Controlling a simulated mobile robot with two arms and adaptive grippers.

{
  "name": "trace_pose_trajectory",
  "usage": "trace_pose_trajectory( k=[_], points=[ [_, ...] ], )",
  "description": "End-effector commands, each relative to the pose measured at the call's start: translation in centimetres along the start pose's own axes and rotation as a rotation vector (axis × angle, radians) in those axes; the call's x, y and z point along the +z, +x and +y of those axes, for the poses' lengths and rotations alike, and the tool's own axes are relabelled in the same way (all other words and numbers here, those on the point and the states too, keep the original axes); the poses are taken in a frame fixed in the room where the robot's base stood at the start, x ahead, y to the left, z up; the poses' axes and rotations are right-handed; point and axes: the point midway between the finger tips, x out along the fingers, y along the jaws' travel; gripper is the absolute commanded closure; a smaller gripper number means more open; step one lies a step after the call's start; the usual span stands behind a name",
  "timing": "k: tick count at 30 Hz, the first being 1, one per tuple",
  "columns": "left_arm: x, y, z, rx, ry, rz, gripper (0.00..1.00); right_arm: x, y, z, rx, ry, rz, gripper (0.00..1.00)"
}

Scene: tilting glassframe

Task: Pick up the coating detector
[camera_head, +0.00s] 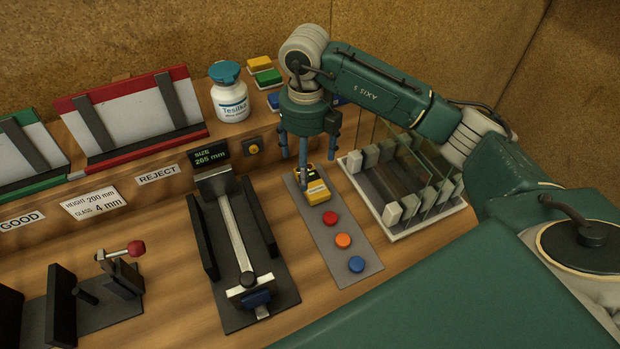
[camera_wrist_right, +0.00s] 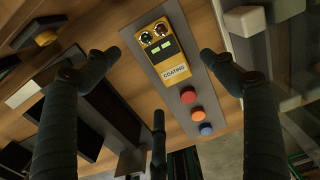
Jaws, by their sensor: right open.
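The coating detector is a small yellow box with a black panel, two round parts at one end and a label reading COATING. It lies on a grey strip in the head view (camera_head: 317,192) and shows in full in the right wrist view (camera_wrist_right: 165,58). My right gripper (camera_head: 306,160) is above it, fingers pointing down, open and empty. In the right wrist view its spread fingers (camera_wrist_right: 158,72) stand around the detector with gaps on both sides. In the head view one finger overlaps the detector's far end; whether it touches is unclear. My left gripper is not in view.
Red, orange and blue buttons (camera_head: 343,241) sit on the strip (camera_head: 364,283) in front of the detector. A rack of glass panes (camera_head: 392,215) stands close on the right. A dark clamp fixture (camera_head: 209,236) is on the left. A white bottle (camera_head: 231,100) stands on the ledge behind.

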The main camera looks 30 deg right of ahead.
Motion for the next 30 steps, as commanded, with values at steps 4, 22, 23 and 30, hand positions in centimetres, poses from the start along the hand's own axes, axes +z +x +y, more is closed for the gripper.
trace_pose_trajectory(
  k=[4,22,23,30],
  points=[
    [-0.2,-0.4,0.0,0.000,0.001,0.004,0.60,0.0,1.1,0.0,0.000,-0.001,0.000,0.17],
    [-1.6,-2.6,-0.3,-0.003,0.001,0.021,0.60,-0.1,6.3,0.0,0.001,-0.002,-0.001,0.17],
    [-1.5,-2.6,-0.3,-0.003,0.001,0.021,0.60,-0.1,6.3,0.0,0.001,-0.002,-0.001,0.17],
    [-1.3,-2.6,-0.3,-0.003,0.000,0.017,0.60,-0.1,6.3,0.0,0.001,-0.001,-0.001,0.58]
  ],
)
